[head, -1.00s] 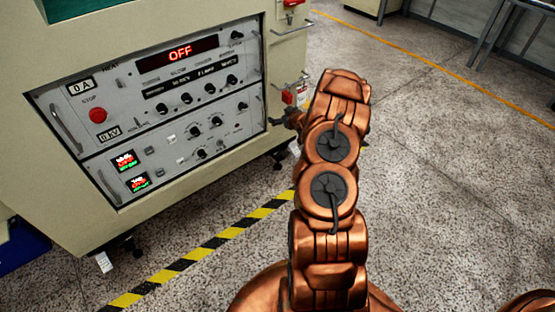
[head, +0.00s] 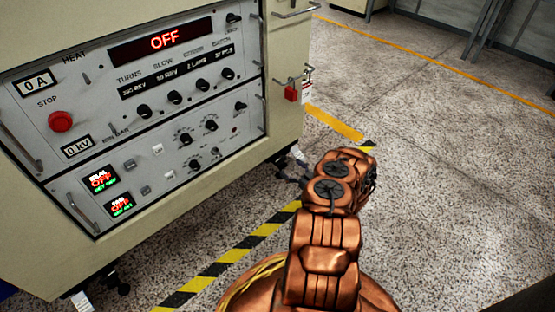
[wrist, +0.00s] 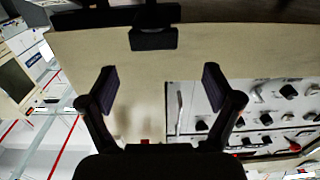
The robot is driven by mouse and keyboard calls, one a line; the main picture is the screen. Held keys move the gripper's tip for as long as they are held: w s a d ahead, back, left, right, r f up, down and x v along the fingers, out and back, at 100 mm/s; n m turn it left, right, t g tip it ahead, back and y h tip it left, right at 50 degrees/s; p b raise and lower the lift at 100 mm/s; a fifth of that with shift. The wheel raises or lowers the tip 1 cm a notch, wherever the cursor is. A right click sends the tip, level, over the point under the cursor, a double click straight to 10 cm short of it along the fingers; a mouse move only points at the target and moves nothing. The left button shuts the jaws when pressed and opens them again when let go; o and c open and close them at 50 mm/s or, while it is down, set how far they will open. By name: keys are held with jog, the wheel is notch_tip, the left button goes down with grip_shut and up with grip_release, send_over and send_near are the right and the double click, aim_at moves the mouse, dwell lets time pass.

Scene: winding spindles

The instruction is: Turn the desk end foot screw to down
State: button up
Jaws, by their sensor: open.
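The winding machine cabinet (head: 285,110) stands at left in the head view. A foot with a pale tag (head: 298,155) shows under its right corner, and another foot with a pale tag (head: 82,300) under its near left corner. Neither is marked as the desk end. My gripper (head: 288,174) is low beside the right corner, partly hidden by my arm. In the wrist view my gripper (wrist: 160,77) is open and empty, its fingers apart in front of the cream cabinet side. A dark block-shaped part (wrist: 153,38) shows above the fingertips; I cannot tell whether it is a foot screw.
The control panel (head: 150,110) with knobs and a red stop button (head: 61,121) faces me. A red padlock (head: 291,94) and tag hang at the cabinet's right edge. Yellow-black floor tape (head: 225,262) runs past its base. The floor at right is clear.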

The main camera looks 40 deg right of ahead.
aim_at(281, 160)
jog(key=shift+w+f+b, duration=0.15)
jog(key=shift+w+b, duration=0.2)
jog(key=shift+w, duration=0.2)
jog(key=w+b, duration=0.1)
jog(key=w, duration=0.2)
jog(key=w+b, duration=0.1)
jog(key=shift+w+d+b, duration=0.15)
jog(key=shift+d+b, duration=0.15)
jog(key=shift+d, duration=0.1)
jog(key=shift+w+b, duration=0.3)
jog(key=shift+w, duration=0.55)
jog(key=c, duration=1.1)
jog(key=shift+a, duration=0.2)
jog(key=shift+c, duration=0.3)
jog(key=shift+r+m+h+p, duration=0.2)
jog(key=shift+m+h+p, duration=0.1)
jog(key=shift+p, duration=0.15)
